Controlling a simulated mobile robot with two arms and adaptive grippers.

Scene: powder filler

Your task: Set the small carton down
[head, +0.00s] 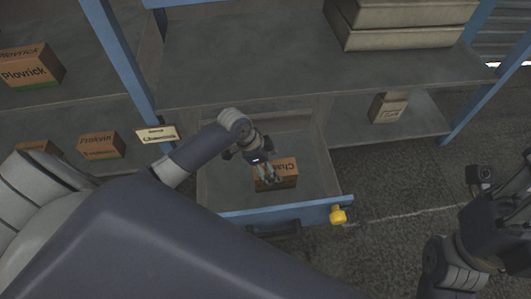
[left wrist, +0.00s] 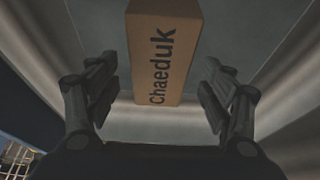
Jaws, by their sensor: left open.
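The small carton (head: 287,169), brown with dark lettering, sits inside an open drawer (head: 326,190) with a blue front. It also shows in the left wrist view (left wrist: 163,55), where the lettering reads "Chaeduk". My left gripper (head: 267,179) is inside the drawer at the carton and hides part of it in the head view. In the left wrist view its fingers (left wrist: 158,95) are spread wide on both sides of the carton, with a gap on each side. My right gripper is at most partly in view at the right edge; its fingers cannot be made out.
A yellow knob (head: 338,215) is at the drawer front's right end. Brown cartons (head: 102,146) stand on the left shelves, including a larger one (head: 31,66). A small box (head: 389,107) is on the right shelf. Blue posts (head: 121,57) frame the shelving.

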